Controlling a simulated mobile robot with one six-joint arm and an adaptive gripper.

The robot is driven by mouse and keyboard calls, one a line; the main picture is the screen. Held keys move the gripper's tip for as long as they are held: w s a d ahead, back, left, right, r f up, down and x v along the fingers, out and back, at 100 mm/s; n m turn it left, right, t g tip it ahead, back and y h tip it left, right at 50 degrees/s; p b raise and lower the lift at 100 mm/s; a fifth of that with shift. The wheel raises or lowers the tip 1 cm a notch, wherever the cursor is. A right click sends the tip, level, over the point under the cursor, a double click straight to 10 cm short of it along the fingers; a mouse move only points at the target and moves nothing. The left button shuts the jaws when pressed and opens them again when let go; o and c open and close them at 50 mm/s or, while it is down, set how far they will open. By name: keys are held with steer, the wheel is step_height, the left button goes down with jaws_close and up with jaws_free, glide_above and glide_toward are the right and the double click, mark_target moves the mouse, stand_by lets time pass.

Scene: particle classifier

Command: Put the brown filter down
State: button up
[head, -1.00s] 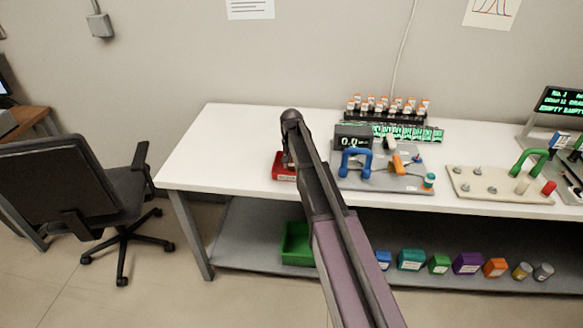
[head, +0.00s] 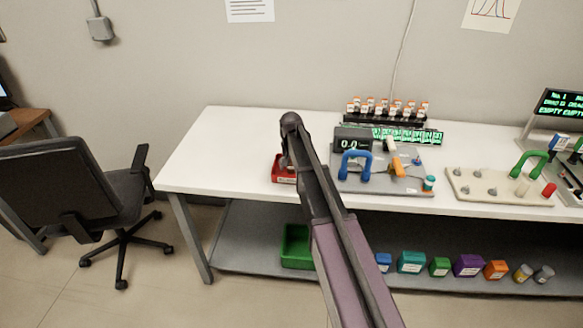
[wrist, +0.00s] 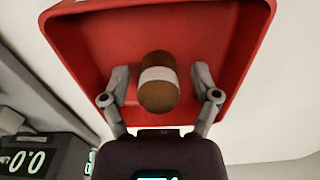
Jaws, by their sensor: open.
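The brown filter (wrist: 158,98), a brown cylinder with a white band, is in the red tray (wrist: 95,40) in the wrist view. My gripper (wrist: 160,78) is open, with one finger on each side of the filter and a gap showing on both sides. In the head view, the red tray (head: 284,178) is on the white table, left of the scale device, partly hidden by my arm. The filter is hidden there.
The device with the 0.0 display (head: 352,143) and blue handle (head: 355,164) stands just right of the tray. A rack of orange-capped vials (head: 386,112) is behind it. The left part of the white table (head: 215,150) is clear. A green bin (head: 296,248) is on the lower shelf.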

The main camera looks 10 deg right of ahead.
steer(key=shift+r, duration=0.2)
step_height(320, 180, up, 12)
steer(key=p, duration=1.2)
stand_by(0.6)
steer(key=s+n, duration=0.3)
steer(key=s, duration=2.6)
steer(key=shift+n, duration=0.4)
